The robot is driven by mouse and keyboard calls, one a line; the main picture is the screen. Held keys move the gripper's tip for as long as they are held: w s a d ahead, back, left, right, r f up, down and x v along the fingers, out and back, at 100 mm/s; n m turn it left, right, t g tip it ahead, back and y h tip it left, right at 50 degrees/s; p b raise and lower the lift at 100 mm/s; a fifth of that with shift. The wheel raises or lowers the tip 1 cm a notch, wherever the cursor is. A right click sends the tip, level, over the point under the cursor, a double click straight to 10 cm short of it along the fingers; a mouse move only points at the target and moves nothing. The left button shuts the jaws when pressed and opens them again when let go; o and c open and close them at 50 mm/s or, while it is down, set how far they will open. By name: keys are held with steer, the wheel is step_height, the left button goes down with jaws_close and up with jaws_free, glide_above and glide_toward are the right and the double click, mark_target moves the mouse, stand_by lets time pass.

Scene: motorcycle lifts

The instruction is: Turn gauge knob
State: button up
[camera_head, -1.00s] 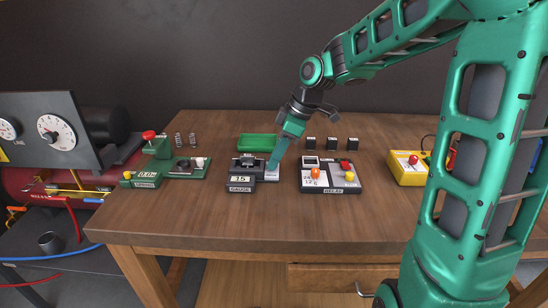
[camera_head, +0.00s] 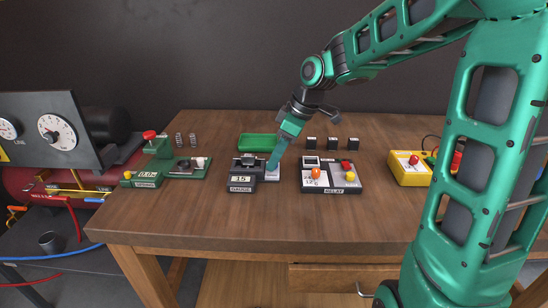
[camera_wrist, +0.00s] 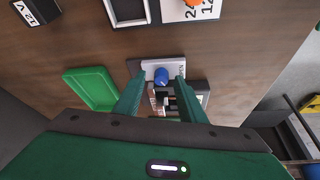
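The gauge unit (camera_head: 241,186) is a dark box labelled "GAUGE" with a "15" readout, standing on the workbench left of centre. A light plate sits on its right side. A blue knob (camera_wrist: 161,76) rises from that plate in the wrist view. In the head view my gripper (camera_head: 272,167) reaches down over the plate and hides the knob. In the wrist view my gripper (camera_wrist: 158,80) is open, one finger on each side of the knob. I cannot tell whether either finger touches it.
The relay panel (camera_head: 331,187) stands close on the right, with orange, yellow and red knobs. A green tray (camera_head: 258,142) lies behind the gauge. A green device (camera_head: 146,179) is to the left, and a yellow box (camera_head: 408,172) is farther right. The front of the bench (camera_head: 230,222) is clear.

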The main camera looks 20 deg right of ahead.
steer(key=v, duration=1)
steer(key=shift+d, duration=0.15)
steer(key=shift+w, duration=0.15)
steer(key=shift+w+a+r+g+h, duration=0.55)
steer(key=shift+w+a+g+h, duration=0.8)
steer(key=shift+a+h, duration=0.45)
step_height(320, 180, down, 11)
steer(key=shift+s+r, duration=0.1)
jaws_close()
